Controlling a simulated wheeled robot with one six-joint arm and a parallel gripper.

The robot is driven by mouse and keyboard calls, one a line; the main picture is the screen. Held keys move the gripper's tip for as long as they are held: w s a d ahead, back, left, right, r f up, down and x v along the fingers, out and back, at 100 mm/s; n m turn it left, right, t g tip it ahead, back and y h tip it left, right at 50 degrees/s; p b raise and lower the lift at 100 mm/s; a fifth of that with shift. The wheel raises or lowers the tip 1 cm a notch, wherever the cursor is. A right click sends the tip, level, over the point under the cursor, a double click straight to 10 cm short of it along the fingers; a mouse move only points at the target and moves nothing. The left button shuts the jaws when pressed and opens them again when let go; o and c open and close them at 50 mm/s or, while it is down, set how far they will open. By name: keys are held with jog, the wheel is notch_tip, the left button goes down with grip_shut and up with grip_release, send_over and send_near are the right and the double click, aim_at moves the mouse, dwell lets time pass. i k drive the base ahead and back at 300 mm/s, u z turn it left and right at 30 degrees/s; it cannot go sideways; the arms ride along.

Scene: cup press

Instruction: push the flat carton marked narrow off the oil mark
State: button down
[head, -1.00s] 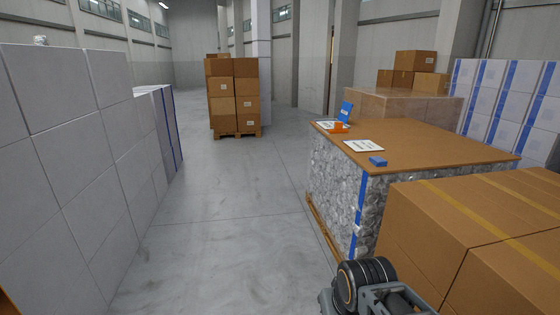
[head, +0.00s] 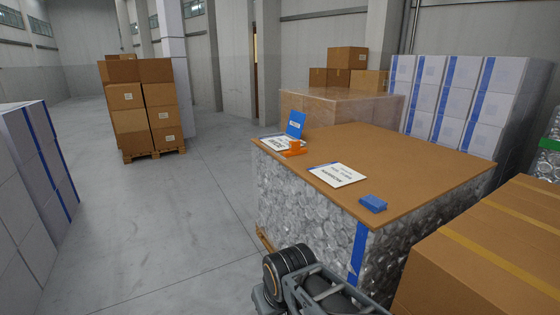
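I cannot make out a flat carton marked narrow or an oil mark. On the brown board top (head: 430,155) of a pallet load lies a flat white sheet (head: 338,175) with dark print too small to read. A second white printed sheet (head: 274,142) lies at the board's far left corner, partly behind an orange piece (head: 294,149). A blue upright piece (head: 296,124) stands beside them. A small blue block (head: 373,203) lies near the front edge. Part of my arm shows at the bottom; my gripper is not in view.
Stacked brown cartons (head: 140,105) stand on a pallet at the back left. White stacks with blue bands stand at left (head: 35,170) and back right (head: 460,95). Large brown cartons (head: 490,255) fill the front right. The grey floor (head: 165,215) between the left stack and the load is clear.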

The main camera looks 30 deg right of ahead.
aim_at(335, 174)
jog(key=i, duration=3.05)
jog(key=z, duration=2.45)
jog(key=i, duration=0.5)
jog(key=u, duration=0.05)
